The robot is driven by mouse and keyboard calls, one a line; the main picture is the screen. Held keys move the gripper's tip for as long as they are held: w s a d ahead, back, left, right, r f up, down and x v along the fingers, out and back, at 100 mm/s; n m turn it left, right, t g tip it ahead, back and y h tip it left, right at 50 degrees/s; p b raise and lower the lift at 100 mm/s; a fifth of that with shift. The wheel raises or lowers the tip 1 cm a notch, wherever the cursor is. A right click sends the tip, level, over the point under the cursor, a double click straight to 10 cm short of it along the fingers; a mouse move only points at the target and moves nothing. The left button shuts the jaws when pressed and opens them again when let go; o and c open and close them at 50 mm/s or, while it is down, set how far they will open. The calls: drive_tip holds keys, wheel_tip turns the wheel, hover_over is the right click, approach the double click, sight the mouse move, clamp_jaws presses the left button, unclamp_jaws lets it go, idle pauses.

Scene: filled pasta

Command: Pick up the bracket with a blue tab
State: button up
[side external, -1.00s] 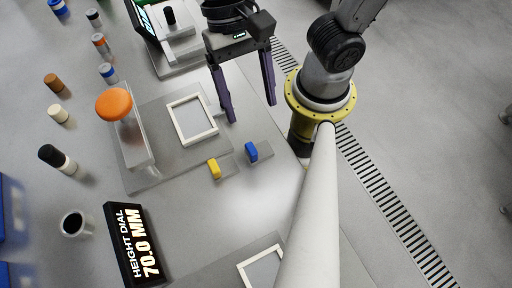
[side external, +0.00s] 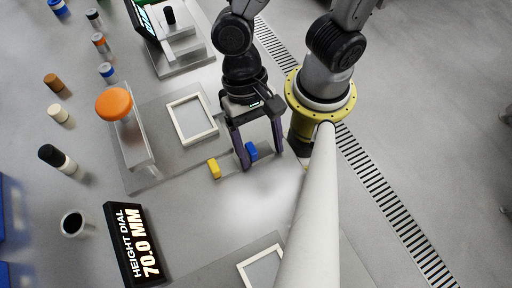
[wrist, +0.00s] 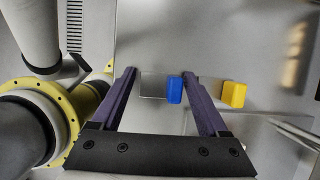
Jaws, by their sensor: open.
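The bracket with a blue tab (side external: 252,150) lies on the table; its flat base is a pale, see-through plate. In the wrist view the blue tab (wrist: 174,90) shows between the fingers, nearer the right finger. My gripper (side external: 262,161) is open and empty, pointing down over this bracket, one finger on each side of the tab in the picture. I cannot tell how far the fingertips are above the table. A second bracket with a yellow tab (side external: 214,168) lies to the left, outside the fingers; it also shows in the wrist view (wrist: 233,94).
A plate with a white square frame (side external: 192,119) and an orange-knobbed post (side external: 114,104) stand to the left. A height dial reading 70.0 MM (side external: 138,245) and a dark cup (side external: 76,224) are at lower left. The table in front of the brackets is clear.

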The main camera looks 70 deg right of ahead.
drive_tip(key=shift+c, duration=0.3)
drive_tip(key=c, duration=1.1)
drive_tip(key=shift+r, duration=0.15)
wheel_tip(320, 180, up, 18)
drive_tip(key=shift+f, duration=0.1)
wheel_tip(320, 180, up, 6)
hover_over(260, 153)
idle(0.6)
